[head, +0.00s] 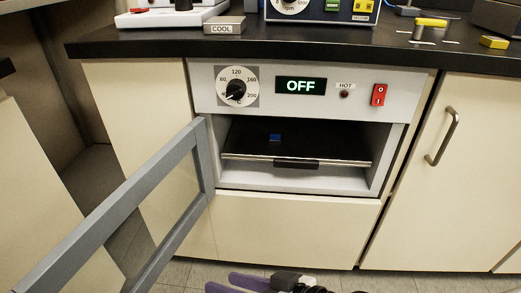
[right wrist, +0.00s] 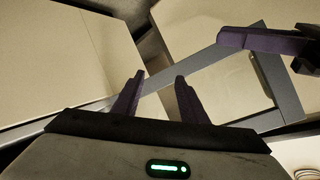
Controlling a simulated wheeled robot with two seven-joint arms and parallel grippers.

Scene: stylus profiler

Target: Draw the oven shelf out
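The oven (head: 290,87) stands under the black counter with its grey-framed door (head: 115,205) swung open to the left. The oven shelf (head: 340,152) lies inside the cavity, a dark plate with a light front edge and a black handle (head: 296,163) at its middle. A small blue object (head: 275,138) sits on it. My right gripper (head: 220,282) is at the bottom edge of the head view, below and apart from the shelf. In the right wrist view its purple fingers (right wrist: 160,76) are spread and empty. Part of my left gripper (right wrist: 262,41) shows at the upper right there; its opening is unclear.
The oven panel has a dial (head: 236,88), a display (head: 301,86) reading OFF and a red switch (head: 379,95). A cabinet door with a handle (head: 442,137) is at the right. The space in front of the cavity is clear; the open door borders it on the left.

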